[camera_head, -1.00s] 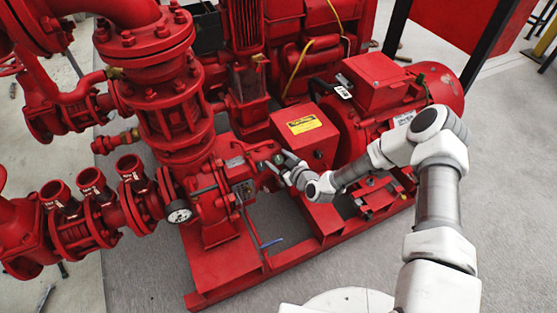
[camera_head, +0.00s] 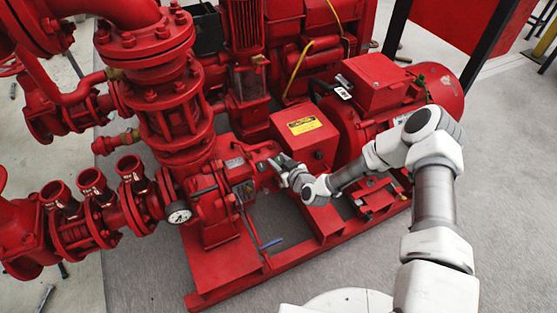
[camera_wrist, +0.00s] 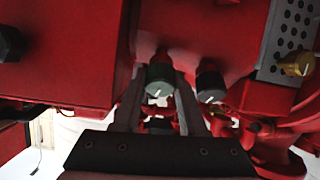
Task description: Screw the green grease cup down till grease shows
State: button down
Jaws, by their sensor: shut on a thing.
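The green grease cup (camera_wrist: 160,80) sits under the red pump housing in the wrist view, with a light mark on its end face. My gripper (camera_wrist: 160,88) has one finger on each side of it and is shut on it. A dark, nearly black cup (camera_wrist: 209,85) stands just right of the right finger. In the head view my gripper (camera_head: 277,166) is at the side of the red pump (camera_head: 208,205), and it hides the green cup. I cannot make out any grease.
A brass fitting (camera_wrist: 298,65) and a perforated grey plate (camera_wrist: 286,32) lie to the right in the wrist view. A red box with a yellow label (camera_head: 304,125) is close beside the gripper.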

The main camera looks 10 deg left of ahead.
jog(key=m+h, duration=0.1)
jog(key=m, duration=0.2)
jog(key=m+t+h+p, duration=0.1)
jog(key=m, duration=0.2)
jog(key=shift+r+h, duration=0.1)
jog(key=shift+h, duration=0.2)
jog(key=m+h+p, duration=0.1)
jog(key=m, duration=0.2)
jog(key=m+h+p, duration=0.1)
jog(key=m, duration=0.2)
jog(key=shift+m+t+h, duration=0.3)
jog(key=shift+c, duration=2.3)
grip_release()
jog(key=shift+s, duration=0.1)
jog(key=p+v, duration=0.5)
jog(key=v, duration=1.2)
jog(key=shift+d+r, duration=0.1)
